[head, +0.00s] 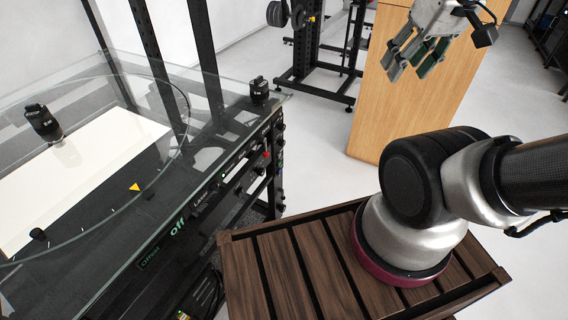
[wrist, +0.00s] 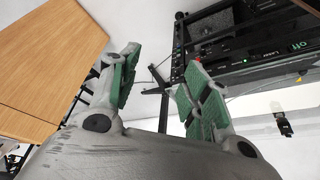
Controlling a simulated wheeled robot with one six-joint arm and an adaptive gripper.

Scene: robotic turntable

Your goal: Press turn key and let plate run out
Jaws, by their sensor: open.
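The turntable's round glass plate (head: 158,178) lies on the left in the head view. It is clear, and I cannot tell whether it is turning. The black control panel (head: 222,185) runs along the table's front edge, with a green "Off" readout, "Laser" and "Offset" labels and small knobs and lights. It also shows in the wrist view (wrist: 232,45). I cannot tell which control is the turn key. My gripper (head: 418,60) is open and empty at the upper right, well apart from the panel. Its two green-padded fingers (wrist: 160,80) stand apart in the wrist view.
Black devices stand on the left of the glass (head: 42,122) and at its far right corner (head: 259,88). A yellow triangle (head: 135,187) marks the table. A wooden cabinet (head: 400,110) stands behind my gripper. Open floor (head: 318,145) lies between panel and cabinet.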

